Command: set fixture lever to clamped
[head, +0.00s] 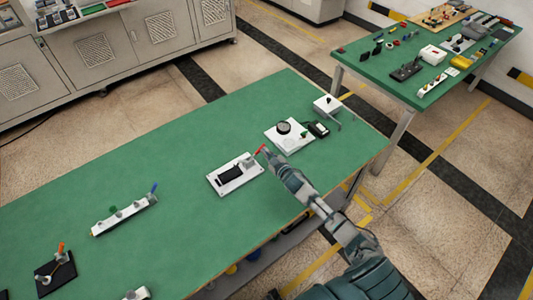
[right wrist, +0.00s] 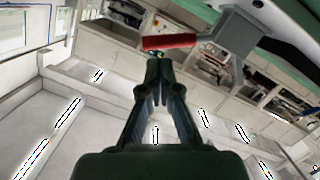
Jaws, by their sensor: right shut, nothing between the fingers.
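The fixture (head: 222,188) is a white plate with a black pad and a grey block, lying on the green table. Its red lever handle (head: 261,149) sticks up at the right end, tilted. My right gripper (head: 268,156) is at the handle, coming from the lower right. In the right wrist view its fingers (right wrist: 158,58) are shut and empty, with their tips right at the left part of the red handle (right wrist: 175,41). I cannot tell whether they touch it. The grey lever arm shows beside the handle. My left gripper is not in view.
A white rail with green and blue knobs (head: 124,215) and a black stand with an orange handle (head: 55,274) lie left. The table middle is clear.

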